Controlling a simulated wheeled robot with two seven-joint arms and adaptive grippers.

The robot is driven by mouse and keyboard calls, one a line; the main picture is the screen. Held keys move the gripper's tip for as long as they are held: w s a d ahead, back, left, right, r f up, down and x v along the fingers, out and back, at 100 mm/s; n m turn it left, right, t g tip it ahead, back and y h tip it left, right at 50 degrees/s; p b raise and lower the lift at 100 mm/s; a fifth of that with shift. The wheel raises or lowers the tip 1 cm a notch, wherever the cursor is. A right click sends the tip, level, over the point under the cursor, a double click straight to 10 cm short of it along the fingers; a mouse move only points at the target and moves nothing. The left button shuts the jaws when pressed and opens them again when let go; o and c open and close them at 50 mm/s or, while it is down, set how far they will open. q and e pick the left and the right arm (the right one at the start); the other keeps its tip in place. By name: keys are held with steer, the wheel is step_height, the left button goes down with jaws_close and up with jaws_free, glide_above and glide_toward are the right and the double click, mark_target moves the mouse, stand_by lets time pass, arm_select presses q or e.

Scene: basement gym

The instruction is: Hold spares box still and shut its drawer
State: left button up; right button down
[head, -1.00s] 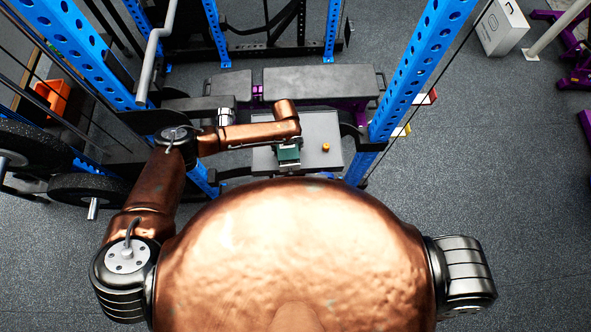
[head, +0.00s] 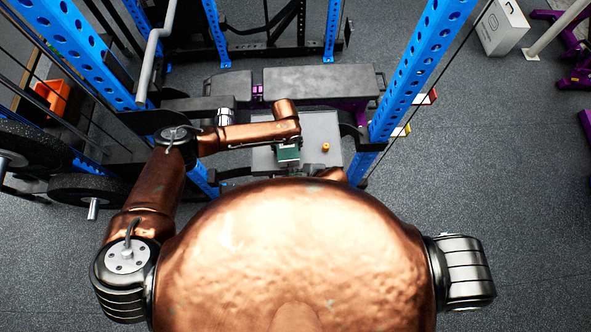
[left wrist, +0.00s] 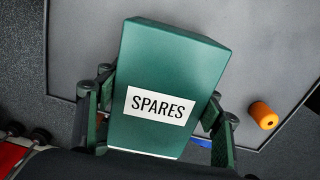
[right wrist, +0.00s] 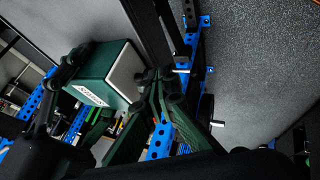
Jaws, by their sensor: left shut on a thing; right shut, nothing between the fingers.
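The green spares box (head: 288,154) stands on a grey tray-like surface (head: 320,128). My left gripper (head: 290,144) is shut on it, with one finger along each side in the left wrist view (left wrist: 158,95). The box's SPARES label (left wrist: 160,106) faces that camera. In the right wrist view the box (right wrist: 92,62) shows a pale end face (right wrist: 126,76), seemingly the drawer side; I cannot tell how far the drawer stands out. My right gripper (right wrist: 155,85) is shut and empty, close to that face; contact is unclear. Its fingers are hidden in the head view.
A small orange cylinder (head: 326,147) lies on the grey surface right of the box; it also shows in the left wrist view (left wrist: 263,115). A blue rack upright (head: 410,75) stands to the right. A dark bench (head: 320,82) lies behind. Weight plates (head: 85,187) are at left.

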arm_select(q)
steer(key=shift+s, duration=0.25)
steer(key=shift+w, duration=0.1)
arm_select(e)
steer(key=s+d+r, duration=0.5)
steer(key=s+r, duration=0.3)
steer(key=shift+s, duration=0.15)
steer(key=shift+a, duration=0.1)
arm_select(q)
steer(key=o, duration=1.4)
step_height(320, 180, up, 12)
steer(key=shift+f, duration=0.1)
